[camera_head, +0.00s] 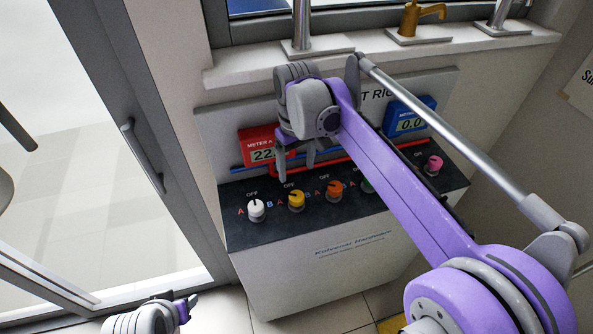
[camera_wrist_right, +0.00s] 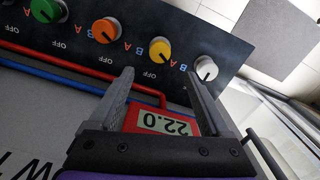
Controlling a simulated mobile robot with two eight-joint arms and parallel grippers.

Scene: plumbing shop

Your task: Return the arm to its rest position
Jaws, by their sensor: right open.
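My right arm (camera_head: 400,180) reaches in from the right over the test rig. Its gripper (camera_head: 296,168) points down in front of the red meter A (camera_head: 252,137), above the row of knobs. In the right wrist view the gripper (camera_wrist_right: 159,78) is open, with its two fingers apart and nothing held between them. The red meter (camera_wrist_right: 165,122), reading 22.0, shows behind and between the fingers. Part of my left arm's end (camera_head: 160,316) shows at the bottom left of the head view; its jaws are not clear.
The rig's dark panel carries white (camera_head: 256,209), yellow (camera_head: 296,200), orange (camera_head: 335,189), green and pink (camera_head: 433,164) knobs. The blue meter (camera_head: 410,117) is at right. A window ledge with taps (camera_head: 409,30) lies behind. A glass door (camera_head: 120,150) stands left.

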